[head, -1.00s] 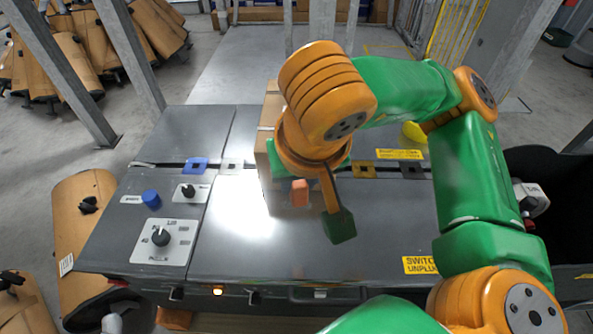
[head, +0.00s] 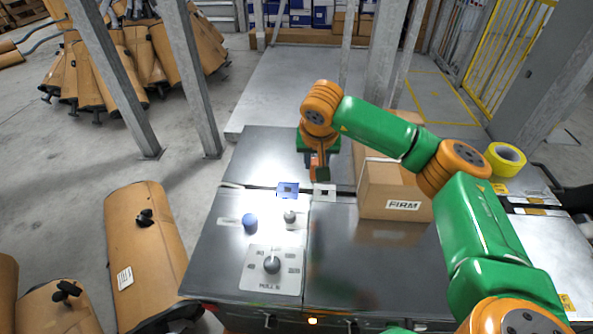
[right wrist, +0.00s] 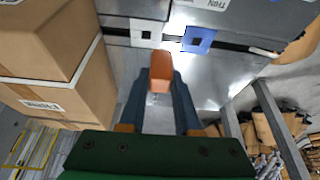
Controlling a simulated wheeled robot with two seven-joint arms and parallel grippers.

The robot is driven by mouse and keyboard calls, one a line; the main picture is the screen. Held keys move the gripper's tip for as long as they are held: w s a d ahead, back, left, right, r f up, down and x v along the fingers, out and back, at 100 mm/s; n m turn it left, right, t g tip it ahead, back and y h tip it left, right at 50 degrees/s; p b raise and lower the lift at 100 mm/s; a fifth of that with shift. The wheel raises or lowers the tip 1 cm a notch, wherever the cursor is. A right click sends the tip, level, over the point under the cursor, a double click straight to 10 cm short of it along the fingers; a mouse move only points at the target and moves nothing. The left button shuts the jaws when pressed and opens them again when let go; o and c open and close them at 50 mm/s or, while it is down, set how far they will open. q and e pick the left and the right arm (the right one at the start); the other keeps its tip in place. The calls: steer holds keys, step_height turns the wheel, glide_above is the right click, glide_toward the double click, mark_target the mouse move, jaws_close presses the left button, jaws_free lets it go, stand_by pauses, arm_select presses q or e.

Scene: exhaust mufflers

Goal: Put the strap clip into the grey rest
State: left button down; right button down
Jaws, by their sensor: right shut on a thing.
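The strap clip, a small orange block (right wrist: 161,68), sits between the fingertips of my right gripper (right wrist: 160,88), which is shut on it. In the head view the clip (head: 317,174) shows below my right wrist, over the far part of the grey metal top. The grey rest (head: 324,193), a light square plate with a dark opening, lies just nearer the viewer than the clip. It also shows in the right wrist view (right wrist: 147,33), beyond the clip and apart from it. My left gripper is not in view.
A blue square rest (head: 288,190) lies left of the grey one. A cardboard box (head: 392,193) stands to the right, near my right arm. Dials and a blue knob (head: 250,222) are at the front left. A yellow tape roll (head: 506,159) is at the right.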

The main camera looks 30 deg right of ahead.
steer(key=d, duration=0.1)
steer(key=d+f, duration=0.2)
steer(key=d, duration=0.1)
steer(key=shift+w, duration=0.4)
steer(key=shift+f, duration=0.15)
step_height(320, 180, down, 6)
steer(key=b, duration=0.5)
steer(key=shift+a+r, duration=0.1)
steer(key=shift+r, duration=0.1)
steer(key=shift+r+p, duration=0.1)
steer(key=shift+p, duration=0.3)
stand_by(1.4)
steer(key=shift+f+b, duration=0.35)
steer(key=shift+f, duration=0.2)
steer(key=c, duration=0.5)
jaws_free()
